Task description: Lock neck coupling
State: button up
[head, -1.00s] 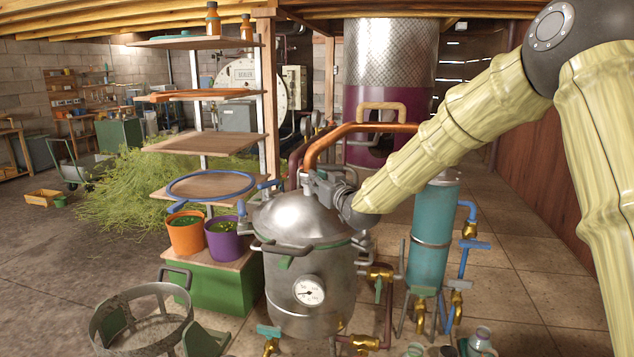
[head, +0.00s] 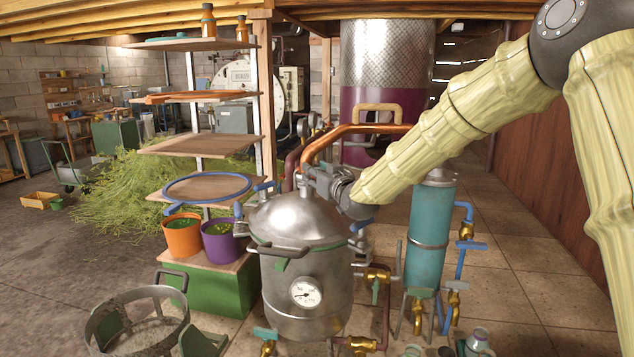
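The steel still pot (head: 300,270) stands in the middle of the head view, with its domed lid (head: 300,220) on and a round gauge on its front. A copper pipe (head: 350,131) rises from the top of the lid and bends right. The neck coupling is not clearly visible; the pipe's lower end and that joint are partly covered by my gripper (head: 312,180). My gripper is at the lid's top, against or very close to the neck. Its fingers are small and dark there, and I cannot tell whether they are open or shut.
A teal condenser cylinder (head: 429,240) with brass valves stands close at right. A shelf (head: 200,146) with a blue ring stands at left, above an orange bucket (head: 183,236) and a purple bucket (head: 221,243). A metal basket (head: 135,325) is at front left. Floor at right is open.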

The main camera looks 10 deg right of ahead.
notch_tip(320, 180, up, 7)
jog(key=shift+r, duration=0.2)
dwell(0.4)
